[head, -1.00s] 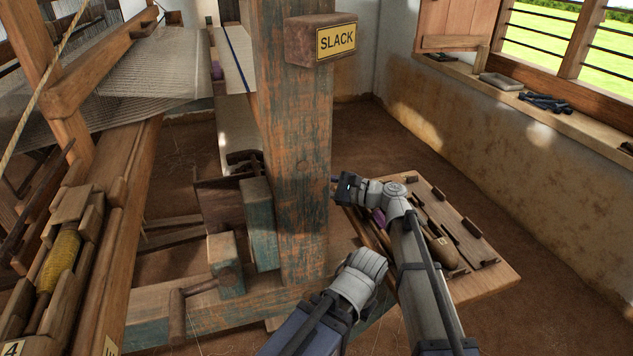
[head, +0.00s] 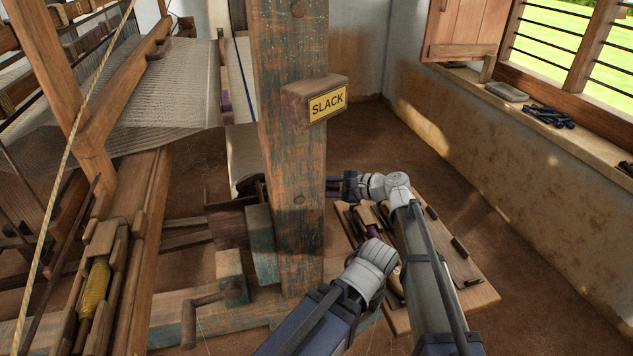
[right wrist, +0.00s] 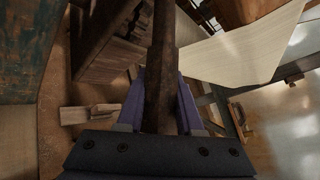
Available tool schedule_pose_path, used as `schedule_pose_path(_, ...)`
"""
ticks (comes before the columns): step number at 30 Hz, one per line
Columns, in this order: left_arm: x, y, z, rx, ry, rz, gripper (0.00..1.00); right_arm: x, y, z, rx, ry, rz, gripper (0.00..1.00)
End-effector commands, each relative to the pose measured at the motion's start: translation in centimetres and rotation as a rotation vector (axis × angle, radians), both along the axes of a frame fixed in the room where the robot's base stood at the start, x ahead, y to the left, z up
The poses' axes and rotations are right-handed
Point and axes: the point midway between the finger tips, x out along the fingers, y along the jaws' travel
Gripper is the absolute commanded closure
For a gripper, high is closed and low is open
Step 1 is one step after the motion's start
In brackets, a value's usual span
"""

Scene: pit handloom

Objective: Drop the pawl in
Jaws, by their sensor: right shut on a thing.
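My right gripper (right wrist: 162,105) is shut on a dark brown wooden bar (right wrist: 164,50), which looks to be the pawl. In the right wrist view the bar runs lengthwise between the purple fingers and on past the top of the picture. In the head view the right gripper (head: 338,187) points left at the right edge of the worn wooden post (head: 293,150). The post hides its fingertips and what it holds. Dark wooden parts of the loom (head: 232,222) show left of the post. Whether the bar touches them I cannot tell. My left gripper is not in view.
A block with a SLACK label (head: 316,100) juts from the post above the gripper. A low wooden board (head: 478,297) with several tools lies under my arm. Pale cloth (right wrist: 245,45) stretches close by on the right in the wrist view. The floor (head: 400,140) behind is clear.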

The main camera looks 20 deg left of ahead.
Motion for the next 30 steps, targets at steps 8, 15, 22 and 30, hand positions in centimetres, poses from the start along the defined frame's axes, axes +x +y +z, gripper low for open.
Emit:
schedule_pose_path(8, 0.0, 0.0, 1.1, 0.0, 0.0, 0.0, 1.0, 0.1, -0.2, 0.6, -0.027, -0.019, 0.001, 1.0)
schedule_pose_path(15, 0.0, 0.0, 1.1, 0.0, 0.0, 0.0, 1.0, 0.2, -0.2, 0.6, -0.025, -0.02, -0.001, 0.64)
schedule_pose_path(22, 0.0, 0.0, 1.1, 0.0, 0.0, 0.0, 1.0, 0.1, -0.2, 0.6, -0.026, -0.019, 0.0, 0.53)
schedule_pose_path(30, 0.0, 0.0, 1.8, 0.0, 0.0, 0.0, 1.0, -0.1, -1.6, 1.2, -0.027, -0.019, -0.002, 0.53)
